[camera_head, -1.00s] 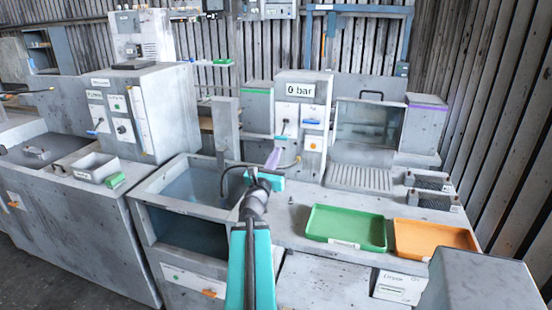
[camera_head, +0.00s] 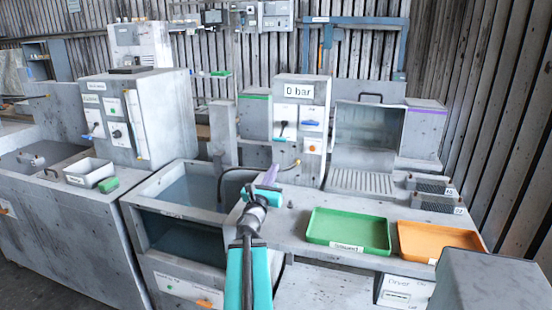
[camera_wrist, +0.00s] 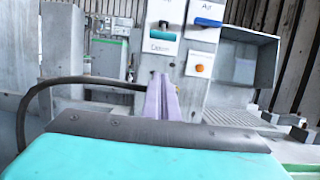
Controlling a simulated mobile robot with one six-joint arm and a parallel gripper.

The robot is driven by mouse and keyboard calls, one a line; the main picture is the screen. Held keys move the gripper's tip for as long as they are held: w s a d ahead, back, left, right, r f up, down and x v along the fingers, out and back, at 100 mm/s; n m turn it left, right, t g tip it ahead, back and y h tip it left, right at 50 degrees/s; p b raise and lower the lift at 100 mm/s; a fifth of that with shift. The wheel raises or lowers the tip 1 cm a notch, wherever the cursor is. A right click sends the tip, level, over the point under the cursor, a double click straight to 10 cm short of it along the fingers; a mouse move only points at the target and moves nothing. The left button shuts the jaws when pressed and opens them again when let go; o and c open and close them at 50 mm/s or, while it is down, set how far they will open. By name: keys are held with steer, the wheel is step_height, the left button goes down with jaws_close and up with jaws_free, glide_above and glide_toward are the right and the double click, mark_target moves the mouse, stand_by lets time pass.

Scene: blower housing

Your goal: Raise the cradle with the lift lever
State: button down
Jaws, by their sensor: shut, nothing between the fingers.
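My gripper (camera_head: 269,176), with shut lilac fingers, points toward the grey "0 bar" cabinet (camera_head: 301,88) and holds nothing. In the wrist view the fingers (camera_wrist: 160,97) show below the panel, apart from its levers. A second blue lever (camera_head: 94,128) is on the left cabinet's panel. I cannot tell which is the lift lever. I cannot make out the cradle; the open basin (camera_head: 190,195) left of my gripper shows its inside only partly.
A black hose (camera_head: 222,180) arches over the basin's right side, close to my gripper. A green tray (camera_head: 348,230) and an orange tray (camera_head: 440,240) are on the bench at right. A box-shaped chamber (camera_head: 368,127) stands behind them. An orange button (camera_wrist: 199,69) is below the blue lever.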

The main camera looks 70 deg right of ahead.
mark_target(282, 132)
steer(key=shift+s+p+x, duration=0.25)
steer(key=shift+p+x, duration=0.85)
steer(key=shift+x, duration=3.9)
steer(key=shift+w+a+r+p, duration=0.1)
steer(key=shift+a+r+p, duration=0.45)
steer(key=shift+r, duration=0.25)
steer(key=shift+w+a+r+p, duration=0.1)
steer(key=shift+a+r+p, duration=0.45)
steer(key=shift+r, duration=0.25)
steer(key=shift+s+r+p, duration=0.2)
steer(key=shift+r+p, duration=0.05)
steer(key=shift+p, duration=0.25)
steer(key=shift+w+a+y+p, duration=0.25)
steer(key=shift+y+p, duration=0.15)
steer(key=shift+p, duration=0.1)
